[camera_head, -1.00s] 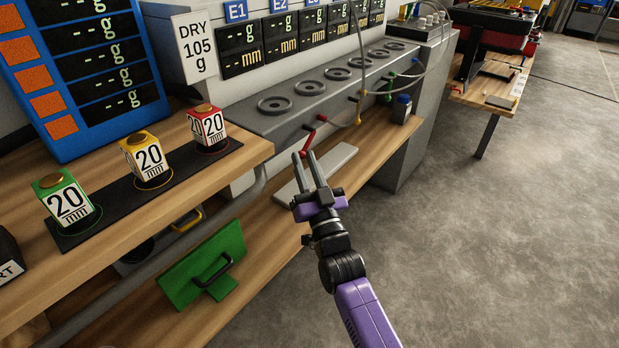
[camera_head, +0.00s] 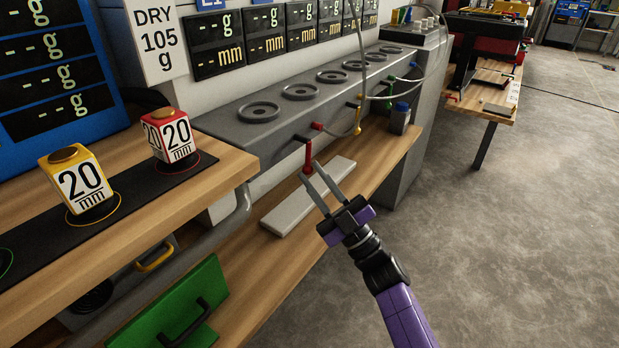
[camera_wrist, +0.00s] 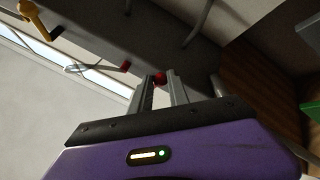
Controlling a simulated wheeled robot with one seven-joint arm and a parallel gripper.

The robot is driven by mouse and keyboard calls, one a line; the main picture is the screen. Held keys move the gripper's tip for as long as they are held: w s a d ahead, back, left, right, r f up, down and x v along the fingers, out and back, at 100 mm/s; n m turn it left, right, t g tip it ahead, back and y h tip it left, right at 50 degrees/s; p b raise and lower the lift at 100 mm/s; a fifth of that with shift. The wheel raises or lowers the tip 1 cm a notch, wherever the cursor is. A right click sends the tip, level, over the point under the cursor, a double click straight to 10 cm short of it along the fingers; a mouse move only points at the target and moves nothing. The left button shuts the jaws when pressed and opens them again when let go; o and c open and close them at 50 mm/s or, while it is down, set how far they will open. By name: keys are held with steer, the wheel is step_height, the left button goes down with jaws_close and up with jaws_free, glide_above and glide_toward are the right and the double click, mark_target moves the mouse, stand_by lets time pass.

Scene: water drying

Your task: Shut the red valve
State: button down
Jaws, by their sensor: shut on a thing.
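The red valve (camera_head: 308,157) is on the front of the grey bench unit, its red lever hanging almost straight down in the head view. My gripper (camera_head: 313,181) is at the lever's lower end, with its two grey fingers on either side of it, shut on the lever. In the wrist view, the red lever's rounded end (camera_wrist: 160,77) shows between the fingertips (camera_wrist: 161,84). The fingers hide part of the lever there. A small red fitting (camera_head: 317,126) sits beside the lever's top.
A yellow valve (camera_head: 357,129) and green valve (camera_head: 389,87) with hoses are farther along the unit. A pale flat slab (camera_head: 300,200) lies on the wooden shelf below.

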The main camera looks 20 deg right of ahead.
steer(key=shift+w+r+n+g+y, duration=0.15)
steer(key=shift+n+g+y, duration=0.45)
steer(key=shift+n+y, duration=0.4)
steer(key=shift+d+n, duration=0.1)
steer(key=shift+n, duration=0.2)
steer(key=c, duration=1.3)
jaws_free()
steer(key=shift+o, duration=0.2)
steer(key=shift+d, duration=0.1)
steer(key=p+v, duration=0.1)
steer(key=v, duration=0.6)
steer(key=shift+f, duration=0.3)
steer(key=shift+d, duration=0.15)
